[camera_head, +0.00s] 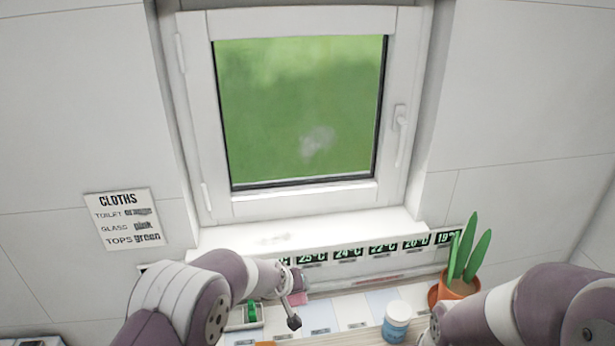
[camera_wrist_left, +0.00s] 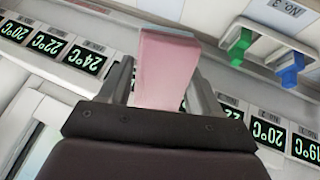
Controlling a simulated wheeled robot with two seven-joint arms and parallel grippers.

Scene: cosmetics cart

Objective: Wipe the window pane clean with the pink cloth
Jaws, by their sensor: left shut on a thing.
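The window pane (camera_head: 270,100) is in the middle of the head view, in a white frame, with green beyond it. A whitish smudge (camera_head: 318,141) shows on its lower right part. My left gripper (camera_head: 291,301) is below the window sill, low in the head view. In the left wrist view the pink cloth (camera_wrist_left: 166,68) sits between its two fingers, and the gripper is shut on it. A little of the cloth shows in the head view (camera_head: 297,299). My right arm comes in at the lower right; its gripper is not in view.
A blue and white jar (camera_head: 396,322) and a potted plant (camera_head: 462,281) stand at the lower right. A row of temperature displays (camera_head: 348,253) runs below the sill. A cloth sign (camera_head: 125,219) hangs at left. Green (camera_wrist_left: 240,45) and blue (camera_wrist_left: 291,68) items are near the cloth.

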